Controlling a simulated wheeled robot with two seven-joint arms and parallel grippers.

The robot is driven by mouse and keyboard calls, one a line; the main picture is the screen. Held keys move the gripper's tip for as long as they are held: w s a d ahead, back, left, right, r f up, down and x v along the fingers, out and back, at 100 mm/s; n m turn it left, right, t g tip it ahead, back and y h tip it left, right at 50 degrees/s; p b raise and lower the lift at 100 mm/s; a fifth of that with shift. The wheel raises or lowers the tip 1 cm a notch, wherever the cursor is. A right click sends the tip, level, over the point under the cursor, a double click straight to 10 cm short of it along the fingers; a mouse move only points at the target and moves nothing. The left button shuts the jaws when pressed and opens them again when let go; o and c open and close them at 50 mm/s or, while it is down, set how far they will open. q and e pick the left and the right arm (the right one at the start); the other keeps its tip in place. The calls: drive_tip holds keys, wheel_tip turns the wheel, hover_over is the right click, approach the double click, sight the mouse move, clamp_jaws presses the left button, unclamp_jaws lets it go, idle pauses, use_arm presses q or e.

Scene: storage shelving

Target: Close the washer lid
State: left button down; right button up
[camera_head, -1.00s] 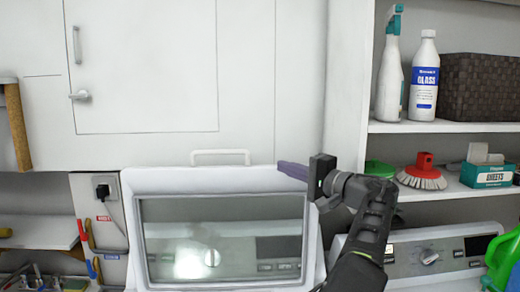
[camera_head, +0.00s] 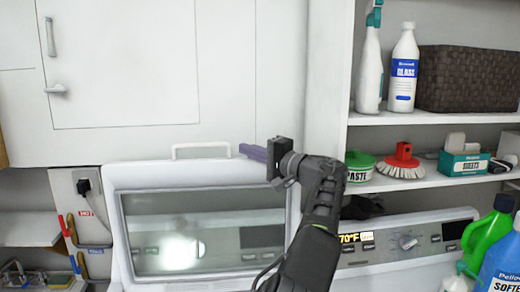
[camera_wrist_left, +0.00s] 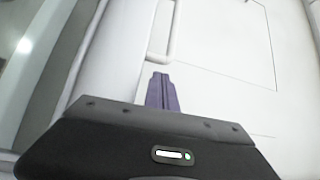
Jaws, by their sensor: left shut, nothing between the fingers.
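The washer lid (camera_head: 114,205) is white with a large glass window and stands raised. A white loop handle (camera_head: 200,146) is on its top edge. My left gripper (camera_head: 243,149) has purple fingers, shut and empty. It is at the lid's upper right corner, with the tips pointing left, just right of the handle. In the left wrist view the shut fingers (camera_wrist_left: 160,80) point up the picture. The lid's white rim (camera_wrist_left: 88,45) runs along their left and the handle (camera_wrist_left: 163,50) is close beyond the tips. Contact cannot be told. My right gripper does not show.
A white wall with a cabinet door (camera_head: 125,65) is behind the lid. Shelves (camera_head: 430,117) on the right hold bottles, a dark basket (camera_head: 468,78) and brushes. The control panel (camera_head: 405,243) is right of my arm, with a green jug (camera_head: 487,235) beyond.

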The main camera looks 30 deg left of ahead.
sight(240, 158)
use_arm(q)
drive_tip(key=shift+w+a+r+p, duration=0.15)
drive_tip(key=shift+a+p, duration=0.35)
drive_tip(key=shift+a, duration=1.15)
